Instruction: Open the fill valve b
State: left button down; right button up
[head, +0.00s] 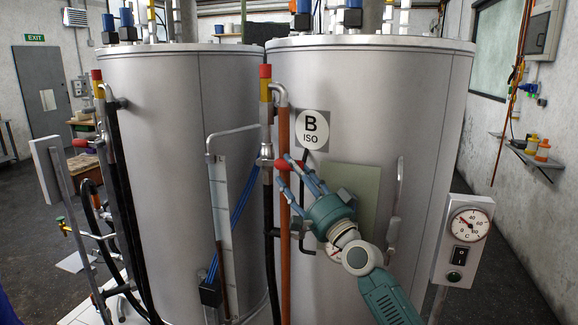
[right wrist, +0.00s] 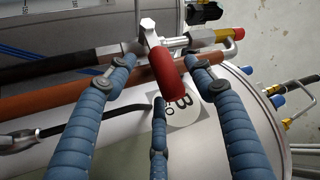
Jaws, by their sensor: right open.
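The fill valve of tank B has a red handle (head: 282,164) on a metal valve body (head: 265,161), set in the upright pipe left of the round "B ISO" sign (head: 313,130). In the right wrist view the red handle (right wrist: 166,74) points out from the metal body (right wrist: 149,32) toward the camera. My right gripper (head: 289,172) is open at the handle. In the right wrist view, its blue fingers (right wrist: 160,78) stand on both sides of the handle, with a third one below. I cannot tell whether any finger touches it. My left gripper is not in view.
Tank B (head: 420,110) stands close behind my right gripper; another tank (head: 155,160) stands to its left. An orange-brown pipe (head: 284,230) and a black hose (head: 268,250) run down beside the valve. A gauge box (head: 464,240) stands at the right. Floor is free at far right.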

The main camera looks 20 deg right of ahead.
jog(key=shift+x, duration=1.1)
grip_shut()
jog(key=shift+r+n+g+p, duration=0.25)
jog(key=shift+n+g+p, duration=0.05)
jog(key=shift+p, duration=0.1)
